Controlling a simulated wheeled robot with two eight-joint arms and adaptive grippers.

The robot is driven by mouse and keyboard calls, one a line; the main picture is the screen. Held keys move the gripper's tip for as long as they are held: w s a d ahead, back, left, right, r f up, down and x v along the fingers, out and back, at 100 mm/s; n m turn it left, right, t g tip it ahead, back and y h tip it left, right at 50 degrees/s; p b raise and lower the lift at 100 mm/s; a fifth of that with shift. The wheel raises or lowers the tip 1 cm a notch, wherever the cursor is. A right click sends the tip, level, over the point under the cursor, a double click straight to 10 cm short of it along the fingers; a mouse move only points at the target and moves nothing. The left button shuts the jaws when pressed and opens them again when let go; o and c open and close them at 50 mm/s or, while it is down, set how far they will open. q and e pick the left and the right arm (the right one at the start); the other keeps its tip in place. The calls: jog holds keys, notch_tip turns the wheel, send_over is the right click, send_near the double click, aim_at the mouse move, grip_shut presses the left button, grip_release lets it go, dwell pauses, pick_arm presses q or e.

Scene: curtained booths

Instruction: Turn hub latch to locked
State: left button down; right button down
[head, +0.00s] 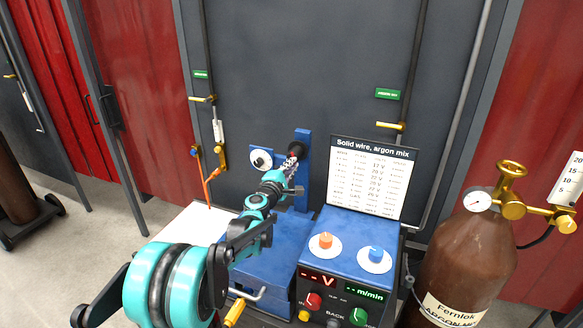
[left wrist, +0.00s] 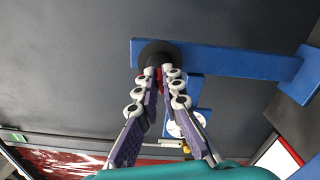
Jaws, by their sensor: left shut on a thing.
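My left gripper (head: 294,153) reaches up to a round black hub (head: 301,138) on a blue post behind the blue machine. In the left wrist view, the two fingers (left wrist: 163,82) close on a small red part, apparently the hub latch (left wrist: 159,74), just in front of the black hub (left wrist: 152,51). The fingertips hide most of the red part, so I cannot tell which way it is turned. The blue post and arm (left wrist: 235,60) run beside the hub. My right gripper is in neither view.
A blue welder with orange knob (head: 325,241), blue knob (head: 376,254) and display stands in front. A settings chart (head: 370,178) stands right of the hub. A brown gas cylinder (head: 465,255) is at right.

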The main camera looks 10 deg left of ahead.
pick_arm(q)
jog(key=shift+f+m, duration=0.15)
jog(key=shift+m, duration=1.45)
jog(key=c, duration=1.7)
grip_release()
jog(key=s, duration=0.4)
jog(key=s+a, duration=0.1)
jog(key=s, duration=0.3)
jog(key=s+a, duration=0.1)
jog(key=s, duration=0.3)
jog(key=shift+a, duration=0.1)
jog(key=shift+w, duration=0.1)
